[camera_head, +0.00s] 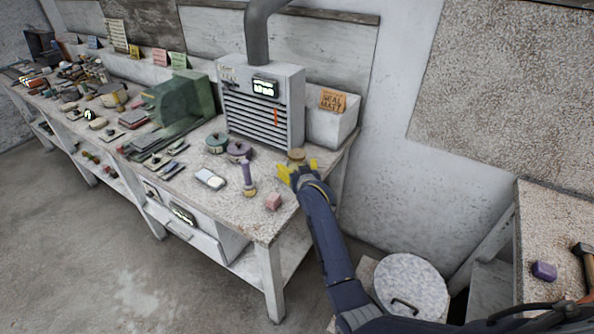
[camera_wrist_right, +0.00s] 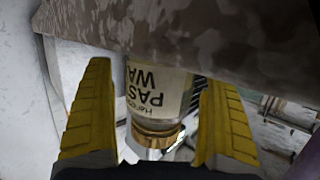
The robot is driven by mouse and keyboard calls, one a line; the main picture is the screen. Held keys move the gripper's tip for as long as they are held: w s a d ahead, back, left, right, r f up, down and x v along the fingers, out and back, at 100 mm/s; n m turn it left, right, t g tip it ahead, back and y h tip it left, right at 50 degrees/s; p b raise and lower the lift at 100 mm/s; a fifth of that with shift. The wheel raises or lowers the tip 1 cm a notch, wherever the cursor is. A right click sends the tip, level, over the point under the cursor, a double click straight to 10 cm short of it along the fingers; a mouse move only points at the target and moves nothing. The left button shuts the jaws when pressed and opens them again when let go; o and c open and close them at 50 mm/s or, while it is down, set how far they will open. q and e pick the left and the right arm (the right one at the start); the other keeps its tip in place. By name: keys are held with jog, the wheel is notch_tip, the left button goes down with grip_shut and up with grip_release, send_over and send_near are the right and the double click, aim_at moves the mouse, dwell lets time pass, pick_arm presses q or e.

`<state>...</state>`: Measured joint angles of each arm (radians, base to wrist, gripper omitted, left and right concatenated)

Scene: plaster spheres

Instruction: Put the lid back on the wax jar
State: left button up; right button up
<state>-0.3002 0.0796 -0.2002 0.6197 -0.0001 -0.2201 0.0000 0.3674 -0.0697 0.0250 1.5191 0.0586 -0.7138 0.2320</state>
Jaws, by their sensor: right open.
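The wax jar (camera_wrist_right: 158,88) has a cream label reading "PAS WA" and a gold band (camera_wrist_right: 157,137) at one end. It appears upside down in the right wrist view, between the two yellow fingers of my open right gripper (camera_wrist_right: 157,72), with gaps on both sides. In the head view the jar's brownish top (camera_head: 297,154) shows just behind my right gripper (camera_head: 298,168), near the right end of the workbench. I cannot tell whether the gold band is a lid or the jar's rim. No separate lid can be made out. My left gripper is not in view.
The workbench (camera_head: 262,225) carries a pink cube (camera_head: 273,202), a purple-topped upright tool (camera_head: 248,180), a teal round tin (camera_head: 217,143) and a purple round tin (camera_head: 239,150). A grey vented box (camera_head: 262,105) stands behind.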

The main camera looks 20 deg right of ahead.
jog(key=shift+r, duration=0.1)
jog(key=c, duration=1.6)
jog(key=shift+r, duration=0.1)
notch_tip(320, 180, up, 20)
jog(key=shift+f, duration=0.1)
